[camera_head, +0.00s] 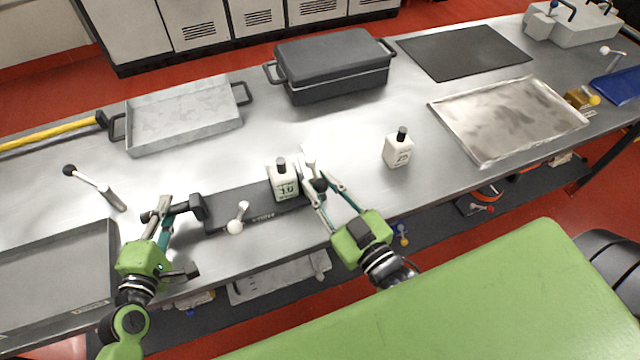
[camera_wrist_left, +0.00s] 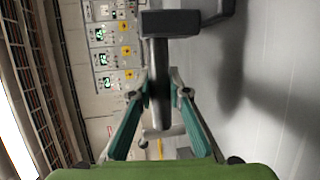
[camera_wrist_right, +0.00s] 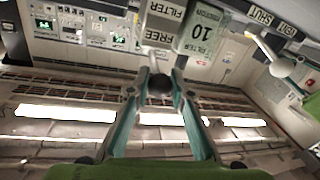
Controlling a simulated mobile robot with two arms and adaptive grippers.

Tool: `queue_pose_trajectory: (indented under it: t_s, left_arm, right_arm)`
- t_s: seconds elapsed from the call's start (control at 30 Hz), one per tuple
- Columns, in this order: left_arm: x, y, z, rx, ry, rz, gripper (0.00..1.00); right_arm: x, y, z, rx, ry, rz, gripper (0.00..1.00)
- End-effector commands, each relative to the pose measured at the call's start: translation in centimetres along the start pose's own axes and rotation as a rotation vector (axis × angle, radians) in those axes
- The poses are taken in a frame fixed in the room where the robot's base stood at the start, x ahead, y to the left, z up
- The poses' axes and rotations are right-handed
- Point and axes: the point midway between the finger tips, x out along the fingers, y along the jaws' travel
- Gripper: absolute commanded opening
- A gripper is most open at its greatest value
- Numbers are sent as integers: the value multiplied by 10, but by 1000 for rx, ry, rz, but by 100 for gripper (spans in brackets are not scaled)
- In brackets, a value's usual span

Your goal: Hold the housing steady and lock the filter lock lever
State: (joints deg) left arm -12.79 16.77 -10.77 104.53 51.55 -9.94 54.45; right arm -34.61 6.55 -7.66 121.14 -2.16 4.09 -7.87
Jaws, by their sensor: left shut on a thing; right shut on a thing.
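The housing (camera_head: 222,214) is a long dark grey block lying on the steel bench, with a handle at its left end. My left gripper (camera_head: 166,210) is shut on this handle; in the left wrist view the dark handle bar (camera_wrist_left: 160,85) sits between the fingers. A white filter (camera_head: 284,186) marked 10 stands upright on the housing's right part. The filter lock lever, with a black knob (camera_wrist_right: 160,84), is at the right end beside the filter. My right gripper (camera_head: 319,184) is shut on the knob. A second lever with a white knob (camera_head: 235,227) is on the housing's front.
Another white filter bottle (camera_head: 398,150) stands to the right. A loose-looking black-knobbed lever (camera_head: 95,187) is at the left. Trays (camera_head: 190,118) (camera_head: 480,150), a lidded dark pan (camera_head: 335,90) and a black mat (camera_head: 465,52) surround the work area. The bench's front edge is close.

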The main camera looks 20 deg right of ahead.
Motion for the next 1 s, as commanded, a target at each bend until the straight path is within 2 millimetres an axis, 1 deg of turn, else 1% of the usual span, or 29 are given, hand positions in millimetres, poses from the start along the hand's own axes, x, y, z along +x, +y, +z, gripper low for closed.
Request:
queue_pose_trajectory:
  t_s: [0.03,0.27,0.6,1.0]
  left_arm:
    - [-2,-12,2,-3,-7,-25,0]
    - [-2,-12,2,-3,-6,-25,0]
    - [-2,-12,3,-3,-7,-25,0]
    - [-2,-12,3,-3,-7,-25,0]
  right_arm:
    - [0,1,1,-7,6,-20,0]
    - [-2,9,2,-11,27,-134,0]
    - [-2,27,6,-10,68,-353,0]
    - [6,53,9,-12,129,-638,0]
